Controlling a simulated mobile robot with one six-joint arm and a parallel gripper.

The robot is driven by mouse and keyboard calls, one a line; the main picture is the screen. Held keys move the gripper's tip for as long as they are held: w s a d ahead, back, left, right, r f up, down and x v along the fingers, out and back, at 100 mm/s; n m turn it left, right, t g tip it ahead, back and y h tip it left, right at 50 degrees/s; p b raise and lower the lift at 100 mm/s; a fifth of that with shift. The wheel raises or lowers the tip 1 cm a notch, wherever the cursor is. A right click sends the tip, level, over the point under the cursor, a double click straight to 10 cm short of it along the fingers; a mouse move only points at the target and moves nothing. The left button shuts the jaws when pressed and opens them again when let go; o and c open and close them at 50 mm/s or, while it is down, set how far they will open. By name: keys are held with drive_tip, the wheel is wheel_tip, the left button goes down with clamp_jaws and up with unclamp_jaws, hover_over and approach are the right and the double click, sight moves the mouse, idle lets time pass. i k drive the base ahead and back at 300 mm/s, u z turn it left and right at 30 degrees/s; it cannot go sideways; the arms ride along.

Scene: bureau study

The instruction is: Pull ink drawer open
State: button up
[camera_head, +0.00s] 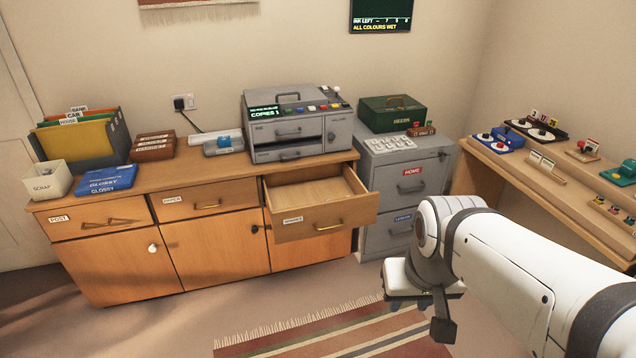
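A grey copier (298,125) stands on the wooden sideboard and its screen reads "COPIES 1". Its front has an upper panel with a handle (288,132) and a low slot drawer with a handle (290,156); both look closed. Their small labels are too small to read surely, so I cannot tell which is the ink drawer. Below, the sideboard's right drawer (322,222) is pulled out and looks empty; its label is unclear. My gripper (432,308) hangs at lower centre right, in front of the cabinet and apart from the drawers. Its fingertips are not clear.
The sideboard's "POST" drawer (97,222) and "PAPER" drawer (206,201) are closed. A grey filing cabinet (405,180) stands right of the sideboard, close to the open drawer. A wooden bench (560,190) runs along the right wall. A striped rug (330,335) lies on clear floor.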

sight(261, 132)
drive_tip(key=u, duration=0.5)
drive_tip(key=i, duration=1.85)
drive_tip(key=z, duration=0.35)
drive_tip(key=k, duration=0.9)
drive_tip(key=z, duration=0.2)
drive_tip(key=i, duration=0.9)
drive_tip(key=u, duration=0.1)
